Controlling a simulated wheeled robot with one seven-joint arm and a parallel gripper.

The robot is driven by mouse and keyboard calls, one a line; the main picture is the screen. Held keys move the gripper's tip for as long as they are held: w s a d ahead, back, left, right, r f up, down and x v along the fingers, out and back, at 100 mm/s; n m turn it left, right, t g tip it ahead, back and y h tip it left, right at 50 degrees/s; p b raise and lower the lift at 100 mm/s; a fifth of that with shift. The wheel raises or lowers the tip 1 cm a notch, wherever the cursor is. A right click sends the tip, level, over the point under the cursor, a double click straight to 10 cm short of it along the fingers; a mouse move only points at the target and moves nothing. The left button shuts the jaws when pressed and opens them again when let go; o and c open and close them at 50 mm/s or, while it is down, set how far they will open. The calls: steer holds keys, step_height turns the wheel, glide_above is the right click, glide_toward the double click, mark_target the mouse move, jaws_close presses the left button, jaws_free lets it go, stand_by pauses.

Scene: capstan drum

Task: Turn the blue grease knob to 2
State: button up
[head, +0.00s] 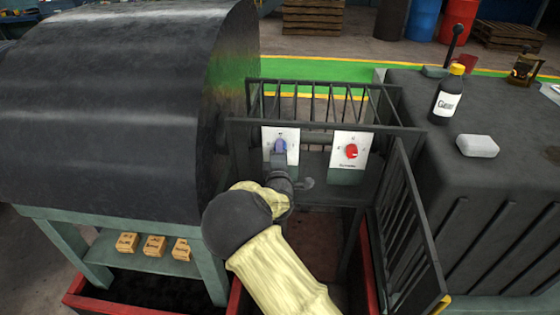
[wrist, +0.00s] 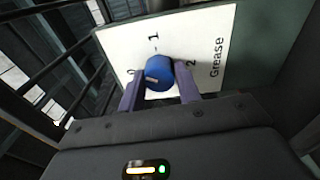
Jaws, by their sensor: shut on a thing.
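The blue grease knob (wrist: 158,70) sits on a white plate (wrist: 205,40) marked 0, 1, 2 and "Grease" in the wrist view. The plate looks turned there, with 0 at left, 1 at top and 2 at right. A small pale mark shows on the lower left of the knob's face; I cannot tell surely which number it points to. My gripper (wrist: 158,84) is shut on the knob, one finger on each side. In the head view the knob (head: 281,145) is mostly visible above my gripper (head: 280,158), which hides the plate's lower part.
A red knob (head: 351,152) on another white plate is to the right. A dark railing (head: 410,220) encloses the panel's right side. The big dark drum (head: 120,110) stands close at left. A bottle (head: 448,95) and a pale block (head: 477,146) stand on the dark housing at right.

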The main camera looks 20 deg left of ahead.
steer(key=shift+a+f+m+h+b, duration=0.1)
steer(key=shift+m+h+b, duration=0.35)
steer(key=shift+m+b, duration=4.05)
steer(key=shift+m+h+b, duration=0.5)
steer(key=shift+m+b, duration=2.45)
steer(key=shift+m, duration=2.95)
steer(key=shift+a+f+m+h+b, duration=0.1)
steer(key=shift+m+h+b, duration=0.35)
steer(key=shift+m+b, duration=4.05)
steer(key=shift+s+r+m+p, duration=0.1)
steer(key=shift+m+p, duration=0.6)
steer(key=shift+m, duration=0.1)
steer(key=o, duration=1)
steer(key=shift+c, duration=0.2)
steer(key=shift+r, duration=0.1)
